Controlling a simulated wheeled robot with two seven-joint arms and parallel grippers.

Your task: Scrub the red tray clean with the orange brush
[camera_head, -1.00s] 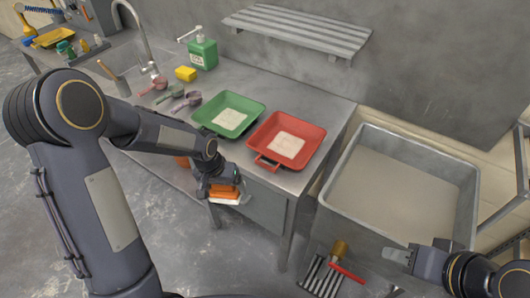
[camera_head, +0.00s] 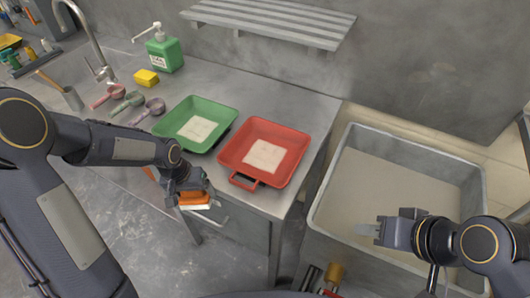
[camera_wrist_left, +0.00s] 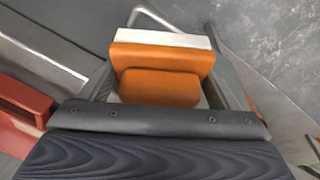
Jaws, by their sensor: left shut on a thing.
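The red tray (camera_head: 291,134) lies on the metal counter near its right end, with a pale square patch (camera_head: 265,155) on its floor. My left gripper (camera_head: 190,190) is shut on the orange brush (camera_head: 187,198), in front of the counter's front edge and to the left of the tray. In the left wrist view the orange brush (camera_wrist_left: 160,87) sits between the fingers, with a white strip along its far side. A red edge (camera_wrist_left: 22,115), probably the tray, shows at the left there. My right gripper (camera_head: 370,229) is over the grey tub; its jaws are too unclear to judge.
A green tray (camera_head: 225,112) with a similar pale patch lies left of the red one. Several scoops (camera_head: 127,101), a yellow sponge (camera_head: 146,77) and a green soap bottle (camera_head: 164,50) stand farther left. A large grey tub (camera_head: 400,185) is at the right. A slatted shelf (camera_head: 270,18) is above.

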